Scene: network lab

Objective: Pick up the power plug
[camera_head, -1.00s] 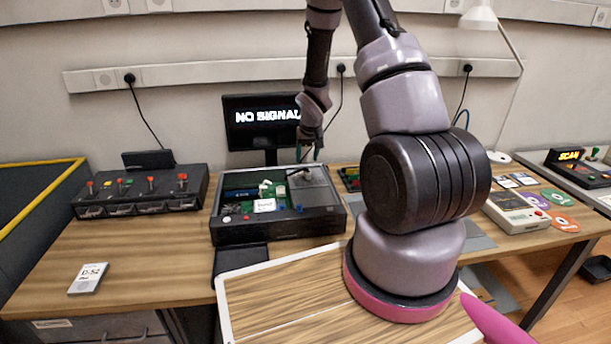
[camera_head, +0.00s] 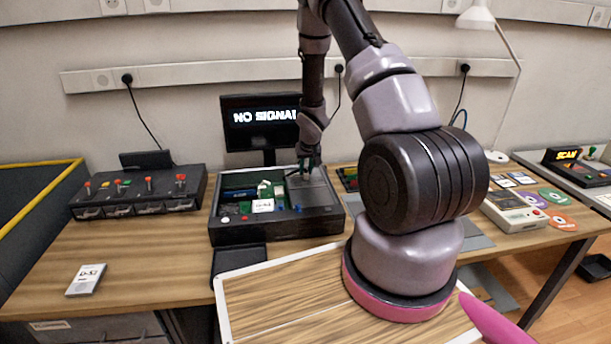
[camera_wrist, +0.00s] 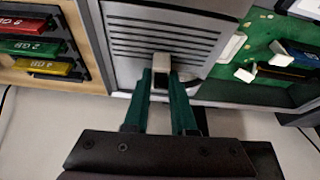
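The power plug (camera_wrist: 161,66), a small pale block with a dark end, shows in the wrist view in front of the slotted grey panel of the open device. My gripper (camera_wrist: 162,84) has its two green fingers on either side of the plug. No clear gap shows between fingers and plug, so I cannot tell whether they press on it. In the head view my gripper (camera_head: 308,169) is low over the right part of the open device (camera_head: 275,228). The plug is hidden there.
Green circuit boards with pale connectors (camera_wrist: 245,75) lie right beside the gripper. Coloured memory modules (camera_wrist: 40,48) sit at the left in the wrist view. A monitor (camera_head: 262,120) stands behind the device.

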